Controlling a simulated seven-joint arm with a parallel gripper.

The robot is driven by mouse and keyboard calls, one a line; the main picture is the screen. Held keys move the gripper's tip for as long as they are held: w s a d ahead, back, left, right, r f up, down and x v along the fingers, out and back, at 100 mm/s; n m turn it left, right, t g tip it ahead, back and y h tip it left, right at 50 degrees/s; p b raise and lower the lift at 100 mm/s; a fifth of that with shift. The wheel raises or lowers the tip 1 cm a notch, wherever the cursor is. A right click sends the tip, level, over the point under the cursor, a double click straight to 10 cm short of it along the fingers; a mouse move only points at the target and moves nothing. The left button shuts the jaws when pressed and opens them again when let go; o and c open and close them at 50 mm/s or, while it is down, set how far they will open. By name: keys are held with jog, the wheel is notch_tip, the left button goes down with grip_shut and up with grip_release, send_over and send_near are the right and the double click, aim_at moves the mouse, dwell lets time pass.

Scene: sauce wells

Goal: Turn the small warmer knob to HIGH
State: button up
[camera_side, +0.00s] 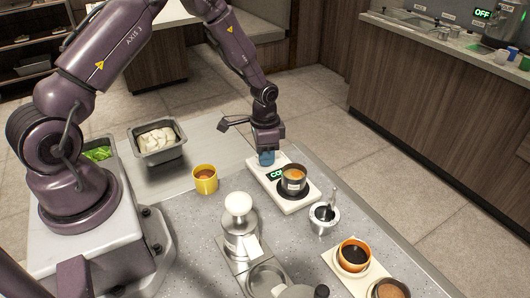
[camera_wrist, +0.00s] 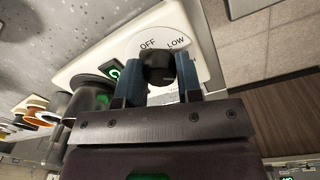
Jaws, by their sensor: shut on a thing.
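The small warmer (camera_side: 258,170) is a white slab with a round dark hot plate, and it also shows in the wrist view (camera_wrist: 88,62). Its black knob (camera_wrist: 158,66) sits on a white dial between my blue fingers. The dial reads OFF and LOW beyond the knob; no HIGH mark shows. My gripper (camera_side: 266,158) points down over the back end of the warmer and is shut on the knob, which it hides in the side view. It shows close up in the wrist view (camera_wrist: 160,78). A small green-lettered display (camera_side: 275,175) beside the knob is partly readable, starting "CO".
A small pot (camera_side: 294,184) of orange sauce stands on the hot plate, close to my gripper. A yellow cup (camera_side: 205,184) stands left of the warmer. A steel cup with a utensil (camera_side: 324,222) and an orange bowl (camera_side: 354,250) stand to the right. A white-topped dispenser (camera_side: 239,225) stands in front.

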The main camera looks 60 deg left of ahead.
jog(key=o, duration=0.9)
jog(key=shift+o, duration=0.2)
notch_tip(320, 180, up, 13)
jog(key=shift+a, duration=0.25)
jog(key=shift+w, duration=0.1)
